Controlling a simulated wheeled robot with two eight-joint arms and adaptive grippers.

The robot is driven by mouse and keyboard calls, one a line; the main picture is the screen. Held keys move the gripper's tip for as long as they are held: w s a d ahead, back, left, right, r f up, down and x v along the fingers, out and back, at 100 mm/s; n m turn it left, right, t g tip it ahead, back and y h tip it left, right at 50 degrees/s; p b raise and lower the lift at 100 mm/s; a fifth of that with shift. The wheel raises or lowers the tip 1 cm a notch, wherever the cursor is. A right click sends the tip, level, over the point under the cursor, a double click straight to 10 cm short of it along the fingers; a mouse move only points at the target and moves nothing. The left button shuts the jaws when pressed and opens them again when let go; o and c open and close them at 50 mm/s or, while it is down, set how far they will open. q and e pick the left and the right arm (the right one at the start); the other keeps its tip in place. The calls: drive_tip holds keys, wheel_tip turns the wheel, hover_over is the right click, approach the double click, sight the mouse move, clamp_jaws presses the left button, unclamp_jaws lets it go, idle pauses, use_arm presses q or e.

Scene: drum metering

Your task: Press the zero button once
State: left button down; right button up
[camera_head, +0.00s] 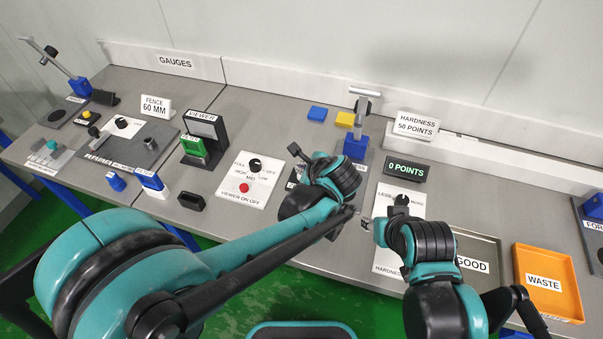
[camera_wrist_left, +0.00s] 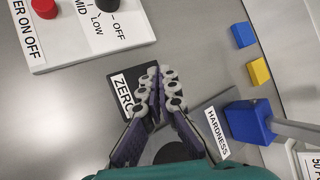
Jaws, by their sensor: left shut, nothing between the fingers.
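The zero button's dark plate (camera_wrist_left: 132,74) carries a white ZERO label (camera_wrist_left: 122,97) in the left wrist view. My left gripper (camera_wrist_left: 160,84) is shut and empty, with its fingertips over the right part of this plate. The fingers hide the button itself, and I cannot tell whether they touch it. In the head view my left wrist covers most of the plate, and only an edge of its label (camera_head: 292,184) shows. The display (camera_head: 405,169) reads 0 POINTS. My right arm stands at the right, and its gripper is mostly hidden.
The hardness tester's blue block (camera_wrist_left: 248,121) with its post stands beside the plate. The viewer switch panel (camera_head: 244,186) with a black knob and red button lies to the left. A GOOD tray (camera_head: 489,238) and an orange WASTE tray (camera_head: 548,262) are at the right.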

use_arm(q)
drive_tip(key=shift+r+p, duration=2.1)
drive_tip(key=shift+r, duration=0.5)
drive_tip(key=shift+f, duration=0.1)
drive_tip(key=s+a+r+n+g+h, duration=0.1)
drive_tip(key=s+a+n+h, duration=0.2)
drive_tip(key=s+a+n, duration=1.5)
drive_tip(key=n, duration=0.4)
drive_tip(key=shift+s+r+h, duration=0.15)
drive_tip(key=shift+r+h, duration=0.2)
drive_tip(key=shift+h, duration=0.05)
